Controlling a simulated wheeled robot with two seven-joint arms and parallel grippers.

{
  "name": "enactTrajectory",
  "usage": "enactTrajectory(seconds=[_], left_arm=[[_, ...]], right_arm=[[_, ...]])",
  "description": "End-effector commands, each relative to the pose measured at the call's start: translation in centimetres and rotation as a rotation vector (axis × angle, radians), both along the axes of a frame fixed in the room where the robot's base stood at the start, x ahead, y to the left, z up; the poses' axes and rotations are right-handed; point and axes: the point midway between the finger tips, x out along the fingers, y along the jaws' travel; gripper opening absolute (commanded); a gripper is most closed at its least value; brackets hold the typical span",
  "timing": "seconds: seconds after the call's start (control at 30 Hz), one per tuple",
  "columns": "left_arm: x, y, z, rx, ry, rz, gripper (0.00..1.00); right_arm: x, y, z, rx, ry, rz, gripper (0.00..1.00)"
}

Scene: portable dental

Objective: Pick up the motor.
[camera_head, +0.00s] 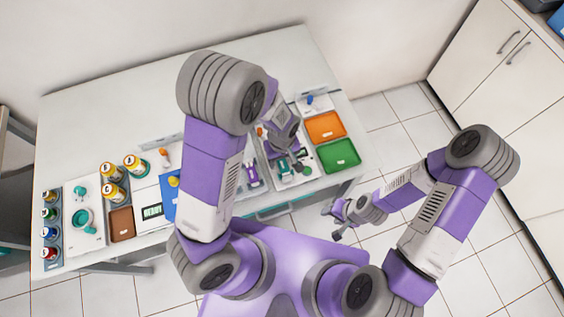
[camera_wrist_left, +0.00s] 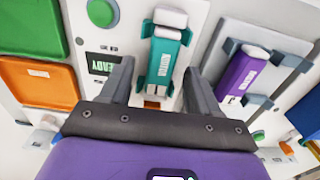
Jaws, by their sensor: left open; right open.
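The motor is a teal block with a white end, and its label appears to read MOTOR (camera_wrist_left: 165,62) in the left wrist view. It sits upright in the picture on a white panel. My left gripper (camera_wrist_left: 158,70) is open, with one finger on each side of the motor and visible gaps. In the head view my left gripper (camera_head: 288,162) is over the right part of the table, and the motor beneath is largely hidden by it. My right gripper (camera_head: 338,222) is open and empty, off the table's front right edge.
A purple labelled block (camera_wrist_left: 243,75) sits in a grey holder beside the motor. A green tray (camera_head: 338,155) and an orange tray (camera_head: 325,127) lie to the right. The table's back (camera_head: 130,95) is clear.

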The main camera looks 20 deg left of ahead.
Motion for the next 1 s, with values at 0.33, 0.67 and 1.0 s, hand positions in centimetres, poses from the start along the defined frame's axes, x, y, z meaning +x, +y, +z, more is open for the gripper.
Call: enactTrajectory(seconds=[0.33,0.67,1.0], left_arm=[[0.00,-0.02,-0.43,-0.001,-0.001,-0.001,0.54],[0.01,-0.03,-0.41,-0.001,-0.001,-0.001,0.04],[0.09,-0.06,0.42,-0.002,-0.004,-0.001,0.00]], right_arm=[[0.01,0.01,-0.07,0.000,0.000,0.000,0.47],[0.02,0.00,-0.07,0.000,0.000,0.000,0.47],[0.02,0.01,0.17,0.000,0.000,0.000,0.47]])
